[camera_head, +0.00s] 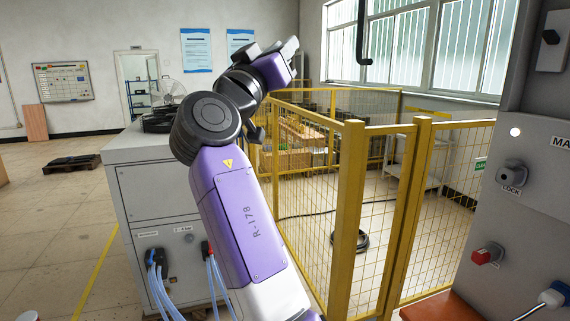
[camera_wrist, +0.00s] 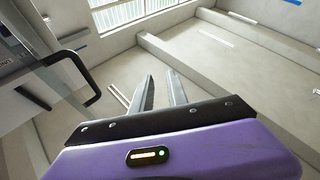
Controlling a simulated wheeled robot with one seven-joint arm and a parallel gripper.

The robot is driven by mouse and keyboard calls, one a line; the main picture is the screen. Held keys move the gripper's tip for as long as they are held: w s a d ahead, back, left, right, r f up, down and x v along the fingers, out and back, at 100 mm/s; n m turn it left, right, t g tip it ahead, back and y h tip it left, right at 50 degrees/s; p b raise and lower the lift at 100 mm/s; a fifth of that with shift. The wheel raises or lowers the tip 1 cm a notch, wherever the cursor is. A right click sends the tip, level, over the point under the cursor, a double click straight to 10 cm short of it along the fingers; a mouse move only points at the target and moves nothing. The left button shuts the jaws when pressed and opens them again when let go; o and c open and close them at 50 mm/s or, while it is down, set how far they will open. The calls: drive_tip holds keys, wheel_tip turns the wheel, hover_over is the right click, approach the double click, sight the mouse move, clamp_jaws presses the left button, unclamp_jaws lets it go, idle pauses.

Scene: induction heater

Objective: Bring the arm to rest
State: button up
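My arm is raised, its purple link rising from the bottom of the head view to a dark elbow joint beside the grey cabinet (camera_head: 150,195). The wrist camera looks up at wall and ceiling. No object is held.
A yellow mesh fence (camera_head: 348,210) stands right of my arm. A grey control panel (camera_head: 520,200) with a red switch (camera_head: 487,254) and a lock knob (camera_head: 512,173) is close at right. A fan (camera_head: 168,90) stands on the cabinet. Open floor lies left, with a pallet (camera_head: 73,162).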

drive_tip(key=s+a+f+n+y, duration=0.1)
drive_tip(key=s+f+n+y, duration=0.2)
drive_tip(key=f, duration=0.7)
drive_tip(key=f+n+y, duration=0.2)
drive_tip(key=f+y, duration=0.3)
drive_tip(key=f, duration=0.4)
drive_tip(key=s+a+f+n+y, duration=0.1)
drive_tip(key=s+f+n+y, duration=0.2)
drive_tip(key=f, duration=0.7)
drive_tip(key=s+d+f+y, duration=0.35)
drive_tip(key=s+f, duration=0.25)
drive_tip(key=f, duration=0.3)
drive_tip(key=s+d+f+m+g+h, duration=0.1)
drive_tip(key=s+d+f, duration=0.4)
drive_tip(key=s, duration=0.9)
drive_tip(key=s+d+f+m+g+h, duration=0.2)
drive_tip(key=s+d+f, duration=0.3)
drive_tip(key=s, duration=1)
drive_tip(key=s+d+f+m+g+h, duration=0.1)
drive_tip(key=s+d+f+m+g, duration=0.2)
drive_tip(key=s, duration=1.2)
drive_tip(key=d+f, duration=0.3)
drive_tip(key=d, duration=0.3)
drive_tip(key=shift+h, duration=0.35)
